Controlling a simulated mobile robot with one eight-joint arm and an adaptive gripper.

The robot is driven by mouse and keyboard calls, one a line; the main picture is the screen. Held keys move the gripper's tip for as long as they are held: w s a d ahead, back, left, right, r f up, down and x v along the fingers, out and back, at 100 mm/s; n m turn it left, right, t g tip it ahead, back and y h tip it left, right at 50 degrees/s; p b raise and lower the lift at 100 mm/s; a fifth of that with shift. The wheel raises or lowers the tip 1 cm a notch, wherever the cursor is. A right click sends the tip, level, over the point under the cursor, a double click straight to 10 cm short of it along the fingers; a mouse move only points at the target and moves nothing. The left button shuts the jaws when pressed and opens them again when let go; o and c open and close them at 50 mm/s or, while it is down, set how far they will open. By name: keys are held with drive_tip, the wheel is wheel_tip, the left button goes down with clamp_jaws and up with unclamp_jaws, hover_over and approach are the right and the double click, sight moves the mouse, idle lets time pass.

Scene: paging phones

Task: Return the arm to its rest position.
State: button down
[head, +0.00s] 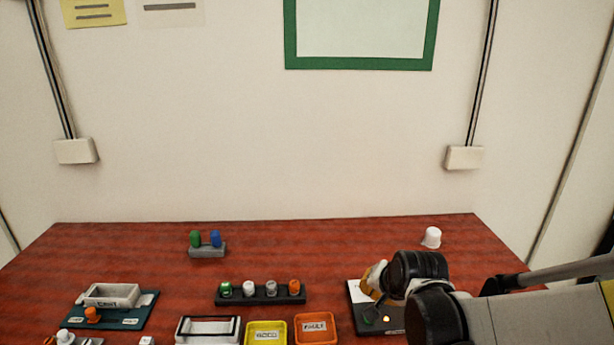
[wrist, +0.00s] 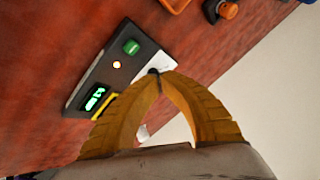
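My gripper (head: 372,282) is at the right side of the table in the head view, over a dark device (head: 395,331) with a white panel. In the wrist view its yellow fingers (wrist: 162,78) come together at the tips with an arched gap behind them. I see nothing clearly held. A small black part shows beside the tips, at the white panel; whether they touch cannot be told. The device (wrist: 92,74) also carries a green knob, a small lit lamp and a green-lit display. My arm reaches in from the right edge of the head view.
A white cup-like object (head: 431,237) stands behind my gripper. To the left are a black rack (head: 260,299) with several coloured pieces, a yellow tray (head: 266,326) and an orange tray (head: 316,318). A grey block (head: 207,251) stands farther back. The air above the table is clear.

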drive_tip(key=s+r+n, duration=0.3)
drive_tip(key=s+r, duration=0.1)
drive_tip(key=s, duration=0.6)
drive_tip(key=s+r+n, duration=0.4)
drive_tip(key=s, duration=0.5)
drive_tip(key=shift+s+d+r+h, duration=0.15)
drive_tip(key=shift+s+d+h, duration=0.05)
drive_tip(key=shift+s+h, duration=0.2)
